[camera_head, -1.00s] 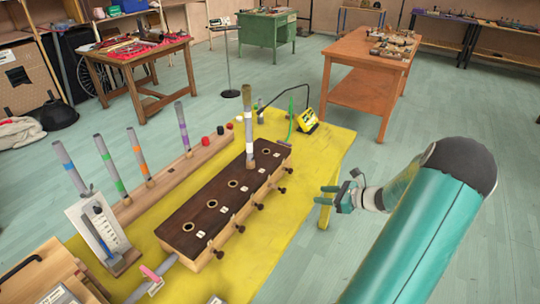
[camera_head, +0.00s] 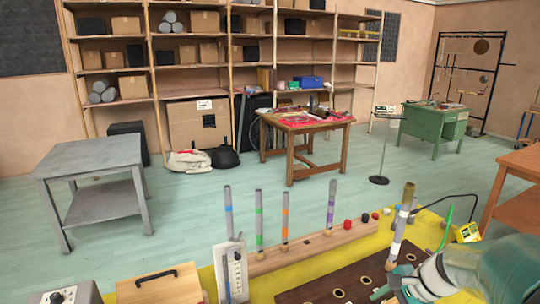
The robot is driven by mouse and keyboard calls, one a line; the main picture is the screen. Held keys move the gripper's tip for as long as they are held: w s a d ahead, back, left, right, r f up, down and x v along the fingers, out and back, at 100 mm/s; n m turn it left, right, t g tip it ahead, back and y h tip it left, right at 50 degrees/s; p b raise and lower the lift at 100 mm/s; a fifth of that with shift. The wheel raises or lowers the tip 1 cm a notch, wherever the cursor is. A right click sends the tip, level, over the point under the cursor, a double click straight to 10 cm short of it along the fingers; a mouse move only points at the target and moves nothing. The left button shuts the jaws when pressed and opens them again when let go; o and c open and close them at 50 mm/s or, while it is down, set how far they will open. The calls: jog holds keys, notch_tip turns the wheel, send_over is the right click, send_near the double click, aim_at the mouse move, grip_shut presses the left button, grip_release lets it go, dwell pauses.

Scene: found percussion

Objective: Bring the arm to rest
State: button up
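My arm (camera_head: 505,270) enters from the lower right corner. My gripper (camera_head: 395,284) is in front of the dark-topped wooden block (camera_head: 330,288), low in the picture; its teal fingers look apart with nothing between them. A tube with white bands (camera_head: 396,240) stands upright at the block, close behind my gripper in the picture. Whether they touch cannot be told. The lower part of the block is cut off by the picture edge.
Several banded grey tubes (camera_head: 259,218) stand on a wooden rail (camera_head: 300,252) on the yellow table (camera_head: 373,242). A yellow device (camera_head: 467,233) with a cable is at the right. Further off stand a grey table (camera_head: 92,204), a wooden table (camera_head: 300,122) and a green desk (camera_head: 433,125).

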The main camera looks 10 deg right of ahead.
jog(key=s+a+r+n+t+h, duration=0.1)
jog(key=s+a+r+n+h, duration=0.1)
jog(key=s+a+r+n, duration=0.3)
jog(key=s+a+r+n+h, duration=0.2)
jog(key=s+a+r+n, duration=0.3)
jog(key=a+n, duration=0.5)
jog(key=shift+s+a+r+t+h, duration=0.3)
jog(key=shift+s+a+t, duration=0.1)
jog(key=shift+s, duration=0.7)
jog(key=shift+d, duration=0.15)
